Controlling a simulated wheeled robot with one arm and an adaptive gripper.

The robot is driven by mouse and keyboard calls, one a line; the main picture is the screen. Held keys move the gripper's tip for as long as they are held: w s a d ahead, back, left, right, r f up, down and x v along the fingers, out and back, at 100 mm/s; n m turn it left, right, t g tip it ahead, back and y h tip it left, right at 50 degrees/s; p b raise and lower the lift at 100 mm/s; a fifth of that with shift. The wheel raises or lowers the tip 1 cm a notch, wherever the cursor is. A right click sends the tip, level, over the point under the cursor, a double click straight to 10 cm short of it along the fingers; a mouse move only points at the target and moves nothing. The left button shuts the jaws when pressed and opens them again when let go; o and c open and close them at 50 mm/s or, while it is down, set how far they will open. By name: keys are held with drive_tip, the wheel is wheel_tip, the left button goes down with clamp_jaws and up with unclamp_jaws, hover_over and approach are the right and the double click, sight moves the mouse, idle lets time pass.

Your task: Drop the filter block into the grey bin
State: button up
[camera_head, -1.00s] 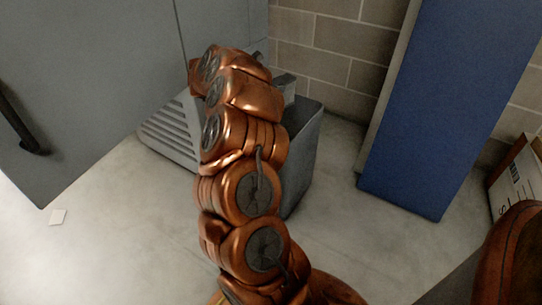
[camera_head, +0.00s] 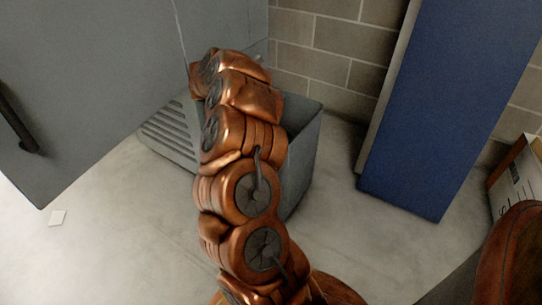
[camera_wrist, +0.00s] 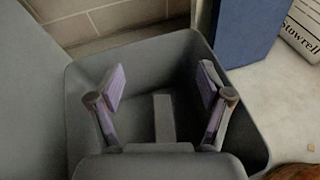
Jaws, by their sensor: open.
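The grey bin (camera_head: 303,155) stands on the floor behind my arm in the head view, its right side showing. In the wrist view the bin (camera_wrist: 255,148) opens up below my gripper. My gripper (camera_wrist: 160,83) is open over the bin, its two purple-padded fingers wide apart with nothing between the pads. A grey block, which looks like the filter block (camera_wrist: 164,118), is seen between the fingers, lower down inside the bin and apart from them. In the head view my arm hides the gripper and the block.
A grey cabinet (camera_head: 80,80) with a dark handle stands at the left. A labelled carton (camera_head: 518,180) is at the far right.

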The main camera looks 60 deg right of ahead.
drive_tip(key=v, duration=1.2)
drive_tip(key=shift+f, duration=0.1)
idle(0.4)
